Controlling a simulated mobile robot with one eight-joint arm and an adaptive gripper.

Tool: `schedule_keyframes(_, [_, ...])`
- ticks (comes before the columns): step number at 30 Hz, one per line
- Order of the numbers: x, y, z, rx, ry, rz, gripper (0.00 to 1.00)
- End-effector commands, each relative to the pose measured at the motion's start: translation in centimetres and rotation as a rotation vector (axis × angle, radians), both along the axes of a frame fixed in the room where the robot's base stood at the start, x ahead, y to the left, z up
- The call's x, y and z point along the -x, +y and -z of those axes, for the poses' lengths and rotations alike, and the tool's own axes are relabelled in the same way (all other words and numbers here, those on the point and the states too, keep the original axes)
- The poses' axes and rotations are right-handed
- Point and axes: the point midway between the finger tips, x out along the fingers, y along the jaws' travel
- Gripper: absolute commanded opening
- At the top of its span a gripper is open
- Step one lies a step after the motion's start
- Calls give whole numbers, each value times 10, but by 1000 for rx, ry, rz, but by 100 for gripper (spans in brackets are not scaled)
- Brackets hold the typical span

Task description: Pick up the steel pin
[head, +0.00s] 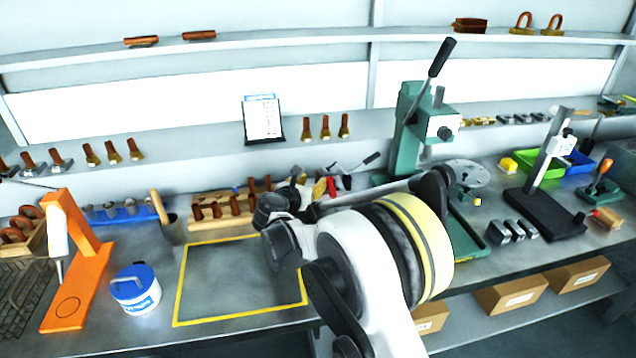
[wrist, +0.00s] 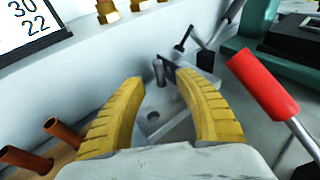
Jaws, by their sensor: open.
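The steel pin (wrist: 159,73) is a small grey cylinder in the wrist view. It stands upright at the far side of a light grey metal plate (wrist: 158,104) with a round hole in it. My gripper (wrist: 161,85) is open, its two curved yellow fingers spread on either side of the line to the pin. The pin shows between the fingertips, and I see no contact with it. In the head view my gripper (head: 300,182) is over the back of the bench, and I cannot make out the pin there.
A red-handled lever (wrist: 264,85) is close by the right finger. A wooden rack of copper pins (head: 222,211) stands on the left. A green press (head: 408,130) stands to the right. A yellow-outlined area (head: 235,285) of the bench is clear.

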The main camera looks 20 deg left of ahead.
Motion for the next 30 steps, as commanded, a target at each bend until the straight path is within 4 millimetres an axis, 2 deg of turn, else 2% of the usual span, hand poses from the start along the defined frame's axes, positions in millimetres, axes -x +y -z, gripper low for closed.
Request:
schedule_keyframes(1, [-9,0,8,-1,0,1,39])
schedule_keyframes(6, [-31,-1,12,-1,0,1,39])
schedule_keyframes(14, [-35,0,11,-1,0,-1,39])
schedule_keyframes(15, [-35,0,11,-1,0,-1,35])
schedule_keyframes(17, [-35,0,11,-1,0,0,17])
schedule_keyframes(18, [-35,-1,11,-1,0,0,4])
schedule_keyframes(19, [-35,-1,11,-1,0,0,0])
schedule_keyframes(30, [-35,-1,11,-1,0,0,0])
